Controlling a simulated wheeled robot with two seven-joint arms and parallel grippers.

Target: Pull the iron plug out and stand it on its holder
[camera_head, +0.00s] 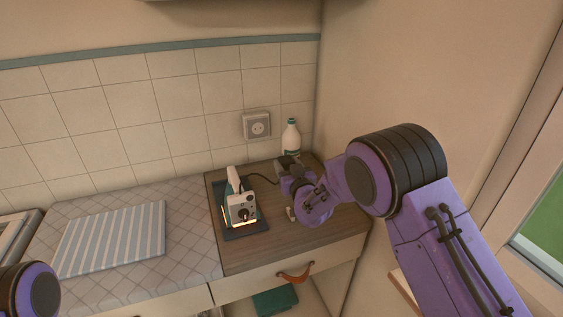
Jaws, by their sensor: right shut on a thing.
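The iron (240,206) has a white handle and a dial. It is on a dark blue pad (260,229) on the wooden counter, with an orange glow along its lower edge. Its dark cord (264,178) runs right to my right gripper (287,168). That gripper is low over the counter, right of the iron, and shut on what seems to be the plug, mostly hidden by the gripper. The wall socket (257,126) behind has a bare face with nothing in it. My left gripper is out of view; only part of that arm shows at lower left.
A white bottle with a green cap (291,138) stands in the back corner, close behind my right gripper. A striped cloth (110,237) lies on the quilted cover (190,245) at left. A drawer with a leather pull (296,273) is below the counter. The right wall is close.

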